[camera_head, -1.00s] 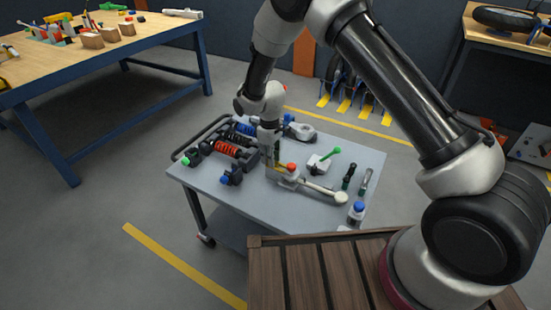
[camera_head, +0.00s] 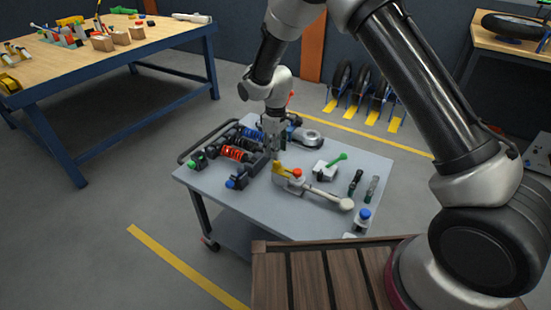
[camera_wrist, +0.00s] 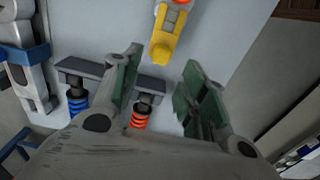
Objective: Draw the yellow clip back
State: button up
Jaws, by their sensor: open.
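In the wrist view the clip (camera_wrist: 164,42) shows at the top, just beyond the fingertips. My gripper (camera_head: 275,150) points down just behind and left of the clip in the head view.
The grey cart top (camera_head: 300,215) also holds red (camera_head: 236,154) and blue spring shock absorbers at the left, a white block with a green lever (camera_head: 330,164), dark-handled tools (camera_head: 356,182) and a blue-capped bottle (camera_head: 362,218). Slatted wood (camera_head: 330,275) lies in front.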

notch_tip(320, 180, up, 6)
jog(key=shift+f, duration=0.1)
dwell(0.4)
jog(key=s+d+r+m+t, duration=0.2)
jog(key=s+d+r+m, duration=0.3)
jog(key=s+d+r, duration=0.9)
jog(key=s+d+r+m+t, duration=0.2)
jog(key=s+d+r+m, duration=0.4)
jog(key=s+d+r, duration=0.8)
jog(key=s+d, duration=0.3)
jog(key=d, duration=0.2)
jog(key=shift+s+d, duration=0.2)
jog(key=shift+s, duration=0.15)
